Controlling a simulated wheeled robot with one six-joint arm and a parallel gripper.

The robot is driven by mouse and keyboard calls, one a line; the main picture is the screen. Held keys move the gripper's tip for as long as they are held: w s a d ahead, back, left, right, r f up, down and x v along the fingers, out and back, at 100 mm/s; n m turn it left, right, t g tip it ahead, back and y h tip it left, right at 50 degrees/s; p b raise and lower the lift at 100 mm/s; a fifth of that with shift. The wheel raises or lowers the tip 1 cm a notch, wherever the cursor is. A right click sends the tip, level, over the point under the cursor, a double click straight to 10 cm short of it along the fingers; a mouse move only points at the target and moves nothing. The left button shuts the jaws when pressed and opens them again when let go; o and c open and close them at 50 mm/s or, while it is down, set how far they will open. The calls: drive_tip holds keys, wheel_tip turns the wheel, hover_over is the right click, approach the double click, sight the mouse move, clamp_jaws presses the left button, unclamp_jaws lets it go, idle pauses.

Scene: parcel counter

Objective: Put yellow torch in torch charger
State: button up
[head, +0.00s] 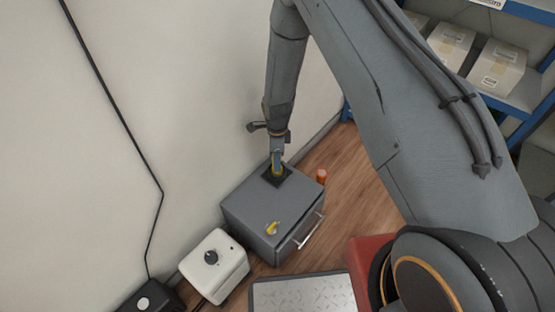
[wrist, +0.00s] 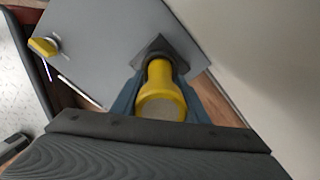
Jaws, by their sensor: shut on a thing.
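The yellow torch (wrist: 162,92) is between the fingers of my gripper (wrist: 165,100), which is shut on it. In the head view my gripper (head: 278,162) points down over the grey cabinet's top, with a bit of the yellow torch (head: 280,173) showing below it. The torch charger looks to be the dark square socket (head: 268,179) on the cabinet top near the wall. It also shows in the wrist view (wrist: 146,52), where the torch's far end meets it. How deep the torch sits in it is hidden.
The grey cabinet (head: 245,205) has a yellow knob (head: 272,228) on its top and a handle in front. A white box with a black dial (head: 228,264) stands at its left. An orange cylinder (head: 321,176) is behind it at right. The wall is close beside the charger.

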drive_tip(key=shift+f, duration=0.1)
drive_tip(key=o, duration=1.3)
drive_tip(key=shift+c, duration=0.2)
